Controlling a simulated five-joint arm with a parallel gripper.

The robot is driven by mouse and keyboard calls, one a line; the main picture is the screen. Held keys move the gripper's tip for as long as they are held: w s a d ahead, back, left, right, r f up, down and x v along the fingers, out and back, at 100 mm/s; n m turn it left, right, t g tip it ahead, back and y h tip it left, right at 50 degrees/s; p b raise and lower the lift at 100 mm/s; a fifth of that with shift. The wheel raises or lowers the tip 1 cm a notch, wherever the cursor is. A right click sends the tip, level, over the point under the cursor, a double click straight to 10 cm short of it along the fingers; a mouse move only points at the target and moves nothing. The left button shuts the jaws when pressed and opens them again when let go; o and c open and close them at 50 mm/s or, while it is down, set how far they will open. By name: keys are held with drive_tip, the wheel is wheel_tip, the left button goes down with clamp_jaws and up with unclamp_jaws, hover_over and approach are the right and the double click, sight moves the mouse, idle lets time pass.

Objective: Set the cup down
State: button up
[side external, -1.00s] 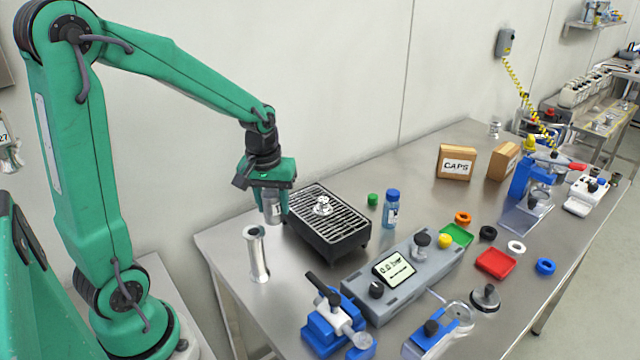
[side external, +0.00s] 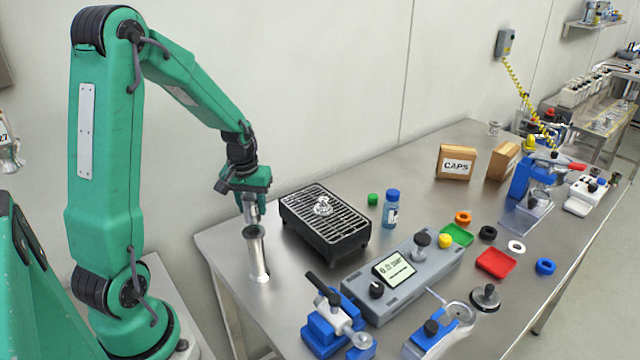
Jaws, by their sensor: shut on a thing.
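My gripper (side external: 248,200) is shut on a small silver metal cup (side external: 251,214) and points down at the left end of the table. The cup hangs below the green gripper body, partly hidden by the jaws. Right under it stands a slim silver metal tube (side external: 258,258), upright on the table, with a dark top end. The cup appears just above the tube's top; I cannot tell whether they touch.
A black grilled box (side external: 325,225) with a small silver piece on top stands right of the tube. A grey console (side external: 405,280) and a blue clamp (side external: 335,325) lie nearer. A blue-capped bottle (side external: 391,210) stands behind. The table's left edge is close to the tube.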

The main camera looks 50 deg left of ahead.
sight(251, 216)
drive_tip(key=shift+a+f, duration=0.45)
drive_tip(key=shift+a, duration=0.35)
drive_tip(key=shift+f, duration=2)
drive_tip(key=shift+f, duration=0.15)
drive_tip(key=o, duration=1)
wheel_tip(251, 216, up, 12)
drive_tip(key=s, duration=0.1)
drive_tip(key=shift+d, duration=0.35)
